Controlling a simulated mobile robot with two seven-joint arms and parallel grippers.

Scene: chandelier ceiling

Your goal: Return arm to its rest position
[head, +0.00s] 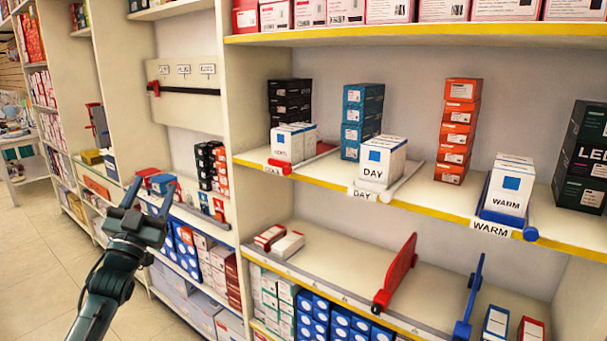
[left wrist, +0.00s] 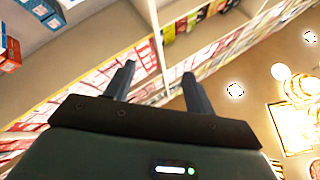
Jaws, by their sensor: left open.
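My left gripper (head: 148,200) is raised at the left of the head view, in front of the shelving. Its two fingers are apart with nothing between them. In the left wrist view the open fingers (left wrist: 158,85) point up towards high shelves and the ceiling, and the space between them is empty. My left arm comes up from the lower left edge. My right gripper is in neither view.
A red divider (head: 396,275) and a blue divider (head: 469,300) stand on the shelf below. Open floor (head: 40,265) lies at the left.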

